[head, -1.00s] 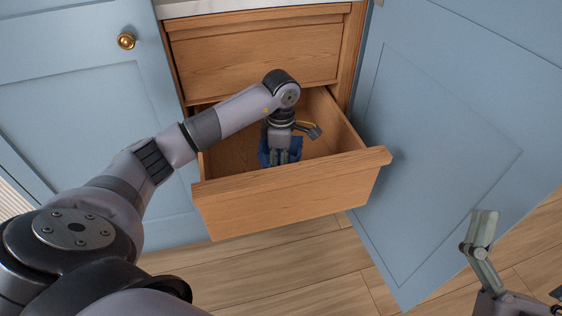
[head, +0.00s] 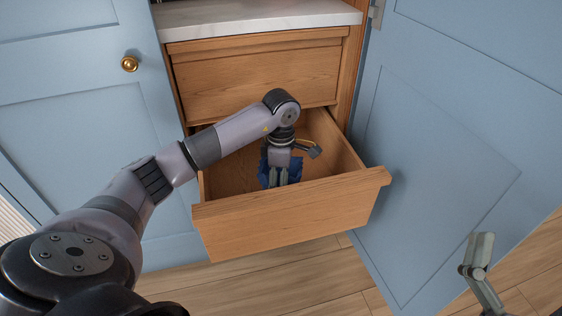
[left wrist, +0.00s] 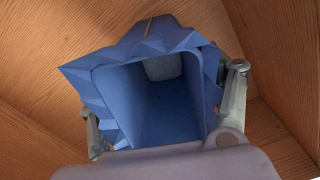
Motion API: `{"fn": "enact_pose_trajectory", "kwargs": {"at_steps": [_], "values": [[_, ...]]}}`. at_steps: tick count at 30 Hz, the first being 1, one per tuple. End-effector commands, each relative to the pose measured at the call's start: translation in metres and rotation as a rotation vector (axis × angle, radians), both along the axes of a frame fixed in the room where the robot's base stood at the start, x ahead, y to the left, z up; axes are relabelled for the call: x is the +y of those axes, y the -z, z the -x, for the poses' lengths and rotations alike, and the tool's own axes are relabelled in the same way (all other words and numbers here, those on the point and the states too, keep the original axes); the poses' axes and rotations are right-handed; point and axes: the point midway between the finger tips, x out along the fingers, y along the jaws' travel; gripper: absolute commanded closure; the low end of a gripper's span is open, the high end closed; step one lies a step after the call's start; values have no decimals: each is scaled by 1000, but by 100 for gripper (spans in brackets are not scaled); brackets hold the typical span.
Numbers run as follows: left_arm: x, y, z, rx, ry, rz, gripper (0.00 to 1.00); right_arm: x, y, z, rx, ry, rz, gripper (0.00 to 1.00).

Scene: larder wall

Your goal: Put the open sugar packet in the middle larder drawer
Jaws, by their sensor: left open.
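The open sugar packet (head: 294,168) is blue and stands inside the open wooden drawer (head: 290,218), mostly hidden by my left gripper in the head view. The left wrist view looks into the open mouth of the packet (left wrist: 150,100), with a pale grey patch deep inside and wooden drawer walls around it. My left gripper (head: 278,180) points down into the drawer. Its jaws are open, with one finger on each side of the packet; I cannot tell whether they touch it. Part of my right gripper (head: 480,255) shows at the lower right, away from the drawer.
A closed wooden drawer (head: 255,80) sits above the open one, under a pale marble shelf (head: 255,17). A blue door (head: 440,140) stands open at the right, close beside the drawer. Another blue door (head: 65,130) with a brass knob is at the left.

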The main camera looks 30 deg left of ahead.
Motion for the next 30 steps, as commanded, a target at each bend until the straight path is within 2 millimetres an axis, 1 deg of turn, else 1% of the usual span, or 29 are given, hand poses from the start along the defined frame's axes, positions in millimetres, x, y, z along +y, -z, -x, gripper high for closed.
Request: {"fn": "enact_pose_trajectory", "kwargs": {"at_steps": [1,5,9,13,18,21,24,30], "values": [[0,-9,-1,-3,0,-1,27,0,5,-4,43,3,12,3],[0,-30,-1,-4,1,0,27,0,28,-16,186,11,53,3],[0,-53,-1,-4,0,-1,27,-3,58,-24,357,21,99,3],[0,-75,-1,-4,0,-2,27,-6,88,-26,512,30,140,3],[0,-98,-1,-3,1,0,27,-12,120,-22,679,40,182,3],[0,-106,0,-2,0,0,27,-15,133,-19,746,44,199,3],[0,-111,-1,-2,0,0,27,-16,141,-16,786,46,210,3],[0,-113,0,-1,0,0,27,-17,146,-15,807,47,215,3]]}}
